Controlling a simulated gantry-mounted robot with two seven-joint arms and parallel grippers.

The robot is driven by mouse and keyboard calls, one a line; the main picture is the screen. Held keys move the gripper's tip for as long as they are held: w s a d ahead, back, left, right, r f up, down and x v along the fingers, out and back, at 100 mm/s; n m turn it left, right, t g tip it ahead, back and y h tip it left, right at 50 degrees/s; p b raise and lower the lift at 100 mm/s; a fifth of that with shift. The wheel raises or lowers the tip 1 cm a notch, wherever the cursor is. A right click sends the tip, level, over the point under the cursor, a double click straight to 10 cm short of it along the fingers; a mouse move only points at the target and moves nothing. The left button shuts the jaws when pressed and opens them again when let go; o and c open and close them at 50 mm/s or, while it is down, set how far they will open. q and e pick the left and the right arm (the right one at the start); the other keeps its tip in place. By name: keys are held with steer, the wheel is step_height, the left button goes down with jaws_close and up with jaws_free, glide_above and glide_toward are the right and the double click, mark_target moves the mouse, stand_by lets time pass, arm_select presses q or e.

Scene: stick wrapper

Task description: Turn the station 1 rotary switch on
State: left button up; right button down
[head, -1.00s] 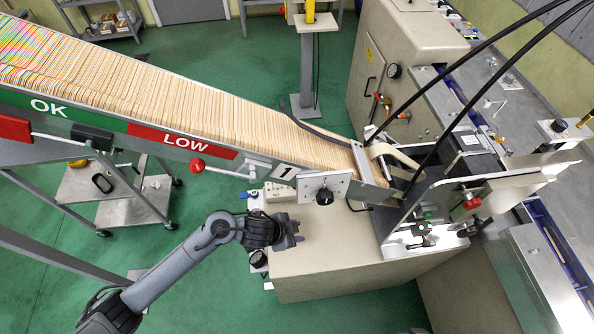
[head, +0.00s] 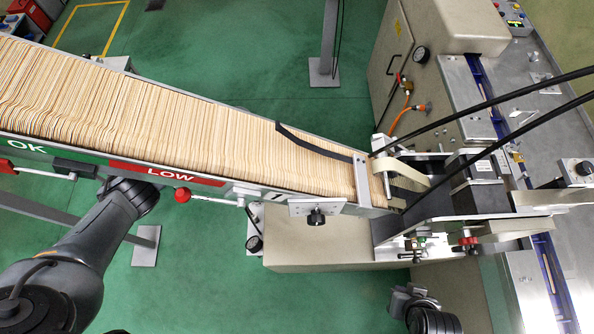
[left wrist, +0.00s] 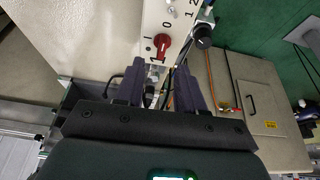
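The red rotary switch (left wrist: 162,45) sits on a white control panel (left wrist: 183,10) in the left wrist view. A "0" is printed above it, an "I" to its left and a large "1" below it. I cannot tell which mark it points at. My left gripper (left wrist: 161,68) has its two dark fingers apart, with the switch just beyond the gap between their tips. I see no contact. In the head view my left arm passes under the stick chute, which hides that gripper and the switch. My right gripper (head: 410,298) shows at the bottom edge, its opening unclear.
A black knob (left wrist: 203,36) stands right of the switch, and a small toggle (left wrist: 172,12) is above it. The stick-filled chute (head: 200,130) slopes over my left arm. A beige machine base (head: 320,245) stands to the right. Green floor (head: 200,265) is clear beside it.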

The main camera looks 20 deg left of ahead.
arm_select(q)
steer(key=shift+b+x, duration=0.45)
steer(key=shift+x, duration=2.65)
steer(key=shift+w, duration=0.15)
jaws_close()
